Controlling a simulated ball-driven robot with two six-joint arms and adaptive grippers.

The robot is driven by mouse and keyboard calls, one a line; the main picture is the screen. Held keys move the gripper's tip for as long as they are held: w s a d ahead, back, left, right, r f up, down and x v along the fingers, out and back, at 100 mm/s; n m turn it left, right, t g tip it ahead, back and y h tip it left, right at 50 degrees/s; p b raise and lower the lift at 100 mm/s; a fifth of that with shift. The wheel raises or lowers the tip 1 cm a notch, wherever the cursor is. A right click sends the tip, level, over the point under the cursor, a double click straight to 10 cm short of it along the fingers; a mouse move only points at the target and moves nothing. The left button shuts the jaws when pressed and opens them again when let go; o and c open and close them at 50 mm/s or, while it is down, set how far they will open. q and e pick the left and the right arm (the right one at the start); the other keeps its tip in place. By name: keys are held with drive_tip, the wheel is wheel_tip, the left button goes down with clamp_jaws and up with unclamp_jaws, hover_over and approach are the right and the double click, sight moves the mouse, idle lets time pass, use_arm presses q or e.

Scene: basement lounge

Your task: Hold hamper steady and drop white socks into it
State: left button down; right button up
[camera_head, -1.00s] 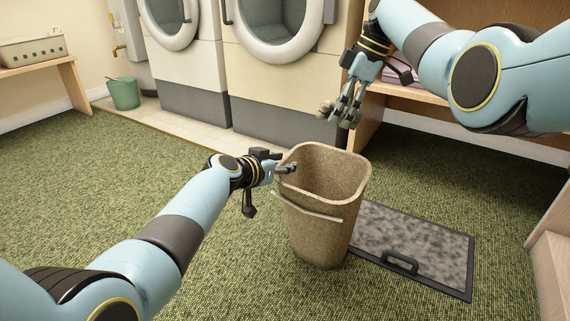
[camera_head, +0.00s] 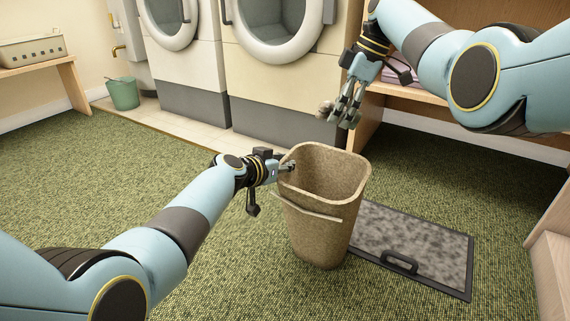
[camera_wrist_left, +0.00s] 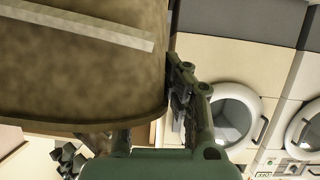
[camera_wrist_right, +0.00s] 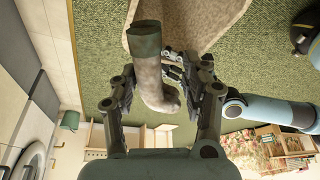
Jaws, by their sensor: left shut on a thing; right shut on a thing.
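The hamper (camera_head: 318,235) is a tall, speckled tan bin with an open top, upright on the green carpet. My left gripper (camera_head: 287,167) is shut on the hamper's left rim. In the left wrist view the hamper wall (camera_wrist_left: 80,85) fills the upper left, with a finger against its edge. My right gripper (camera_head: 340,115) is shut on the white socks (camera_head: 325,108), above and behind the hamper's far rim. In the right wrist view the socks (camera_wrist_right: 150,80) look off-white with a dark grey-green end, and hang between the fingers. The hamper's inner bottom is hidden.
A grey panel with a dark frame and handle (camera_head: 400,262) lies on the carpet right of the hamper. Washing machines (camera_head: 270,80) stand behind. A wooden shelf (camera_head: 425,97) is at the right. A green bucket (camera_head: 123,94) and a bench with a basket (camera_head: 32,50) are far left.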

drive_tip(key=o, duration=1.2)
drive_tip(key=shift+o, duration=0.2)
drive_tip(key=v, duration=1.2)
use_arm(q)
drive_tip(key=c, duration=1.4)
unclamp_jaws()
drive_tip(key=shift+a, duration=0.1)
